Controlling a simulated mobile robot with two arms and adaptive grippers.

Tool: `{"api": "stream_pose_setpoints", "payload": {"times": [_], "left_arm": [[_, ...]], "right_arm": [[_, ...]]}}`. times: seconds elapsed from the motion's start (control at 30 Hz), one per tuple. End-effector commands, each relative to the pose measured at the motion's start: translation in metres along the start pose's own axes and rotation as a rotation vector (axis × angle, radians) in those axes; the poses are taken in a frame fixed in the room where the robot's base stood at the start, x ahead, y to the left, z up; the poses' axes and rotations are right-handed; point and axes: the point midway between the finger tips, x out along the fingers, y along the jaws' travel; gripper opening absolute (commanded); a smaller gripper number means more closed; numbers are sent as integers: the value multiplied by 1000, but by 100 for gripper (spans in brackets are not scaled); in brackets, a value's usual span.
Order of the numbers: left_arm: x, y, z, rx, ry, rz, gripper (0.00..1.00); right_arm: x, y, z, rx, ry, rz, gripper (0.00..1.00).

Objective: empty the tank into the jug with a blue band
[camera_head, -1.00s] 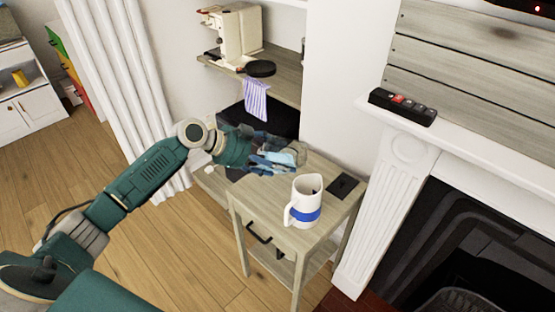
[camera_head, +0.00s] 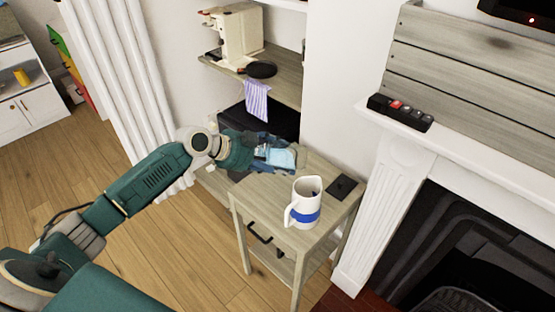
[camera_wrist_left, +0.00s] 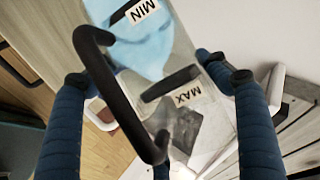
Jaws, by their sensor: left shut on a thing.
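The jug with a blue band (camera_head: 304,203) is white and stands upright on a small wooden side table (camera_head: 257,198), its handle towards the left. A small dark patch shows inside its mouth; I cannot tell what it is. My left gripper (camera_head: 266,151) is shut on the clear tank (camera_head: 281,157), behind and left of the jug and apart from it. In the left wrist view, the tank (camera_wrist_left: 190,55) has a black handle, MIN and MAX labels, and light blue water by the MIN mark. The gripper's fingers partly hide the tank in the head view. My right gripper is not in view.
A dark flat pad (camera_head: 342,187) lies right of the jug. A shelf (camera_head: 285,83) behind holds a cream coffee machine (camera_head: 238,38), with a striped cloth (camera_head: 257,101) hanging below. The white fireplace (camera_head: 378,195) stands close on the right, with a button box (camera_head: 400,112) on its mantel.

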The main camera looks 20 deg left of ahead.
Motion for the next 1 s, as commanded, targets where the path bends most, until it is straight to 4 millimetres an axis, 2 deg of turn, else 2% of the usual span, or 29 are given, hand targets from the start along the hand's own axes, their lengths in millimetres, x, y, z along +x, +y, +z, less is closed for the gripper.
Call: {"api": "stream_pose_setpoints", "payload": {"times": [1.0], "left_arm": [[-12, -12, -9, 153, -92, -68, 30]], "right_arm": [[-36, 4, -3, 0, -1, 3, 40]]}}
